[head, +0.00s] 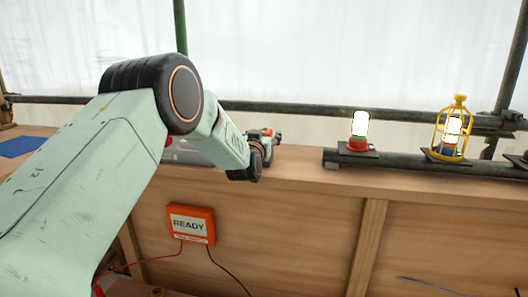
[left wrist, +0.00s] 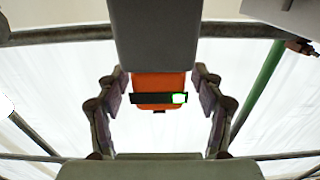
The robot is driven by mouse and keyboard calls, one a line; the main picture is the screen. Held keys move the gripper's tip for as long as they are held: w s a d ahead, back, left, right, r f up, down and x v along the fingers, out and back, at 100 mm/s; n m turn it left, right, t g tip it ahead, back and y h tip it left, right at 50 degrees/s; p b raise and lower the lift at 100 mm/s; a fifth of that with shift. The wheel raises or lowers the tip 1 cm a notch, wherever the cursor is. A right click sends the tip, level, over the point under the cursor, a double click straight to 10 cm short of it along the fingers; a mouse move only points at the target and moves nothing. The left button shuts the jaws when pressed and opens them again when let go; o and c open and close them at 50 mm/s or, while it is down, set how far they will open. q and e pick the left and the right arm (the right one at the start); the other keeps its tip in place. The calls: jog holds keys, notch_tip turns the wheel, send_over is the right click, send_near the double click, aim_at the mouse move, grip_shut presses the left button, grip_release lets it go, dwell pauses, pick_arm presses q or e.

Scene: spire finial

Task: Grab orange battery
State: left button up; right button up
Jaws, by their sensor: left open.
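The orange battery (left wrist: 160,82) shows in the left wrist view, with a black band across it and a lit green-white light at the band's right end. A grey block (left wrist: 150,35) covers its upper part in that view. My left gripper (left wrist: 158,98) is open, with one finger on each side of the battery and a visible gap at both sides. In the head view my left gripper (head: 268,139) is over the wooden ledge, partly hidden by my wrist. A small orange patch shows there among the fingers. My right gripper is not in view.
An orange READY box (head: 190,225) with wires is on the wooden front (head: 295,225). A lit red-based lamp (head: 359,142) and a yellow-caged lamp (head: 453,152) stand on a dark pipe at right. A scaffold rail (head: 310,108) runs behind the ledge.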

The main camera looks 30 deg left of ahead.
pick_arm(q)
jog(key=shift+r, duration=0.15)
jog(key=shift+c, duration=0.2)
jog(key=c, duration=0.4)
grip_shut()
jog(key=shift+r, duration=0.1)
